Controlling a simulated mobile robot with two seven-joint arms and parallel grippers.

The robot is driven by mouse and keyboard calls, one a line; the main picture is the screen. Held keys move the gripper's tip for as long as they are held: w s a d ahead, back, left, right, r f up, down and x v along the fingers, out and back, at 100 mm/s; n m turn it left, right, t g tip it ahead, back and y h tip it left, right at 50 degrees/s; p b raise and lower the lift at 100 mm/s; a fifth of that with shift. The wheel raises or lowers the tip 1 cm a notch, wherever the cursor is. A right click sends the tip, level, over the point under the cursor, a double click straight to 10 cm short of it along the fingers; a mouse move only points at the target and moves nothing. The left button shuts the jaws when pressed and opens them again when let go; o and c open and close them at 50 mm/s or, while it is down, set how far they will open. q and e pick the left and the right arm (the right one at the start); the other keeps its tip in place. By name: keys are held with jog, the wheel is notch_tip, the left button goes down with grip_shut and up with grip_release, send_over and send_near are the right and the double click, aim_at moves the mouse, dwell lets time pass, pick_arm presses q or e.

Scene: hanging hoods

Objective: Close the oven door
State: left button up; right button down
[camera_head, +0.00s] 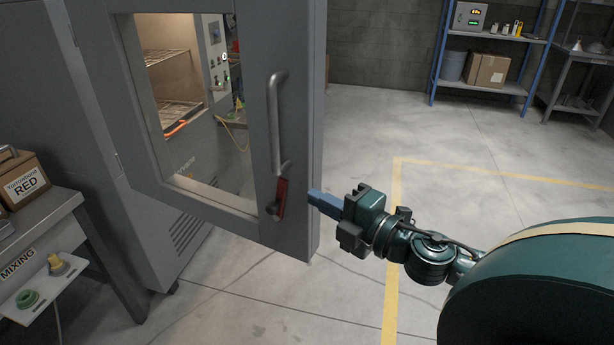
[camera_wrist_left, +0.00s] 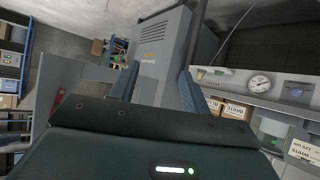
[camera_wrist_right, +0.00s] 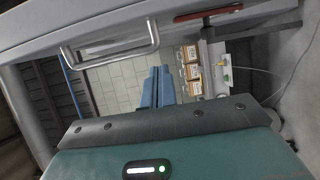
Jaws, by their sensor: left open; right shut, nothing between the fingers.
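The grey oven door (camera_head: 240,215) stands swung open in the head view, with a window through which wire racks (camera_head: 165,62) show. It has a metal bar handle (camera_head: 277,120) and a red lever (camera_head: 281,198) below it. My right gripper (camera_head: 312,198) is shut and empty, its blue fingertips at the door's free edge, right of the lever; I cannot tell whether they touch it. In the right wrist view the handle (camera_wrist_right: 152,35) and red lever (camera_wrist_right: 208,13) lie beyond the shut fingers (camera_wrist_right: 158,72). My left gripper (camera_wrist_left: 159,72) is open and empty, outside the head view.
A blue-framed shelf (camera_head: 505,40) stands at the back right. The floor (camera_head: 370,130) right of the door is clear, with yellow lines.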

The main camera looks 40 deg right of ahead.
aim_at(290, 168)
jog(key=shift+w+d+p, duration=0.2)
jog(key=shift+w+d, duration=0.15)
jog(key=shift+w, duration=0.9)
jog(key=shift+w+d+p, duration=0.25)
jog(key=shift+w+d, duration=0.1)
jog(key=shift+w, duration=0.9)
jog(key=shift+w+d+p, duration=0.2)
jog(key=shift+w+d, duration=0.15)
jog(key=shift+w, duration=0.9)
jog(key=shift+d, duration=0.1)
